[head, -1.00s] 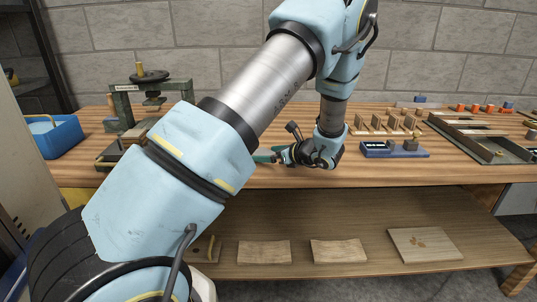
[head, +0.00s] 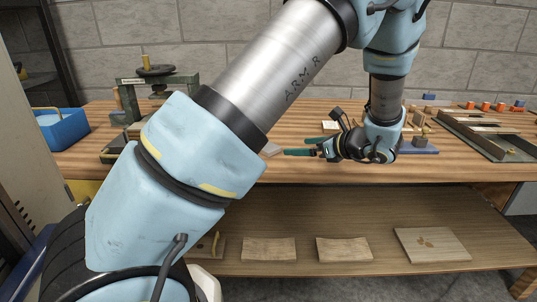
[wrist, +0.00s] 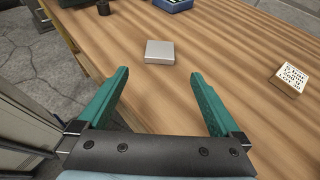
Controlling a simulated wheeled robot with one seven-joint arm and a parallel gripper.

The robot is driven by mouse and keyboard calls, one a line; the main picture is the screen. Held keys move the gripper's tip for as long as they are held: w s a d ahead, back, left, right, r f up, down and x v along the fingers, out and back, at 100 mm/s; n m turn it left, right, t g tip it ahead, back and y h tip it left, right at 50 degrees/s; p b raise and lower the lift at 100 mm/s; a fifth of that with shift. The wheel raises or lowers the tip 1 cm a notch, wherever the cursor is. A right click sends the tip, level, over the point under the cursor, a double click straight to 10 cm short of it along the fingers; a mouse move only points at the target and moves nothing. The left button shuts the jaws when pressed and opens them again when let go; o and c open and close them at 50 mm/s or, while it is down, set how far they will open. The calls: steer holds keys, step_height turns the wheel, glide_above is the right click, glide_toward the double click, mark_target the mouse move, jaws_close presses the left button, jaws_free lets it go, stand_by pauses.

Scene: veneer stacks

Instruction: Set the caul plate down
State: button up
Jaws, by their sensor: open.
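The caul plate appears to be the small grey square plate (wrist: 159,51), lying flat on the wooden bench top in the wrist view. In the head view it shows partly past my arm (head: 271,149). My gripper (wrist: 160,74) has its two teal fingers spread wide with nothing between them. The plate lies just beyond the fingertips, apart from them. In the head view my gripper (head: 290,152) is low over the bench, to the right of the plate, pointing left towards it.
A green press (head: 155,88) and a blue bin (head: 62,131) stand at the left. A metal-framed tray (head: 478,138) is at the right. Thin wooden sheets (head: 344,249) lie on the lower shelf. Bench around the plate is clear.

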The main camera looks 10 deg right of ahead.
steer(key=s+a+n+g+h, duration=0.2)
steer(key=s+a+n+g, duration=0.1)
steer(key=a+n, duration=0.6)
steer(key=s+a+r+n+g+h, duration=0.1)
steer(key=s+a+n+g+h, duration=0.2)
steer(key=a+n, duration=0.6)
steer(key=s+a+n+g+h, duration=0.2)
steer(key=s+a+n, duration=0.4)
steer(key=a+n, duration=0.4)
steer(key=shift+s+r+g+h, duration=0.2)
steer(key=shift+s+g+h, duration=0.15)
steer(key=shift+g, duration=0.45)
